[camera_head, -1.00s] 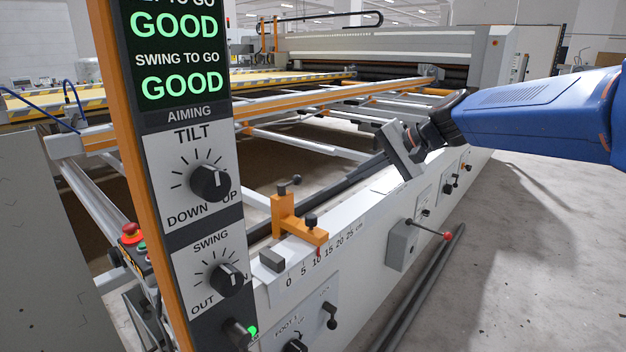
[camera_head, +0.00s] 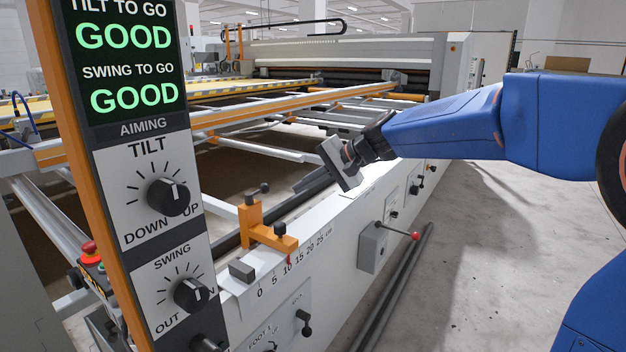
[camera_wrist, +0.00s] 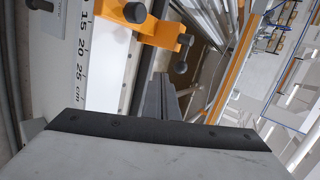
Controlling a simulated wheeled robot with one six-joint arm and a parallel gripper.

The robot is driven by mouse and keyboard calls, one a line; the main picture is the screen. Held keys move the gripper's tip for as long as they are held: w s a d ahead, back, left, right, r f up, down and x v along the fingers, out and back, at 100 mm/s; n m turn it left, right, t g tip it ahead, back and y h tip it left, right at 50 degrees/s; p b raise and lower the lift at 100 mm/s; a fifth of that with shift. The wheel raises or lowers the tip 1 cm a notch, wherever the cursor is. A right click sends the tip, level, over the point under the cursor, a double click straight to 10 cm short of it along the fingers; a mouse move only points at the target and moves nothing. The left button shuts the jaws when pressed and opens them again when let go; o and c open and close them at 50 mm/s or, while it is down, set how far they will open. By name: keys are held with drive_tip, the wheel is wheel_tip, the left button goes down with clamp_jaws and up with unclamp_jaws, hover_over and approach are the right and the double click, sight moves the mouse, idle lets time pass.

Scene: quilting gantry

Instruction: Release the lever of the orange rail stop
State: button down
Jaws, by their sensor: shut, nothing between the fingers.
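The orange rail stop (camera_head: 252,224) stands on the white beam, beside a centimetre scale; its red pointer is near 10. A dark lever with a black knob (camera_head: 264,188) sticks out at its top, and a second black knob (camera_head: 280,229) stands on its lower arm. In the wrist view the stop (camera_wrist: 160,33) is at the top, with several dark knobs around it; I cannot tell which one ends the lever. My gripper (camera_head: 298,188) is shut and empty, above the beam, right of and beyond the stop, apart from it. Its dark fingers (camera_wrist: 160,84) point toward the stop.
A grey block (camera_head: 241,270) sits at the scale's zero. A box with a red-knobbed handle (camera_head: 415,236) is on the beam's front face. The tall control panel (camera_head: 150,190) stands close at left. Floor (camera_head: 480,260) at right is clear.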

drive_tip(key=w+a+f, duration=0.1)
drive_tip(key=w+a, duration=0.2)
drive_tip(key=a, duration=0.3)
drive_tip(key=shift+a+f, duration=0.15)
drive_tip(key=shift+f, duration=0.15)
drive_tip(key=shift+w, duration=0.2)
drive_tip(key=w+a+n+g, duration=0.5)
drive_tip(key=a+n+g, duration=0.3)
drive_tip(key=a, duration=0.3)
drive_tip(key=shift+w+n+y, duration=0.25)
drive_tip(key=shift+n+y, duration=0.05)
drive_tip(key=shift+n, duration=0.4)
idle(0.5)
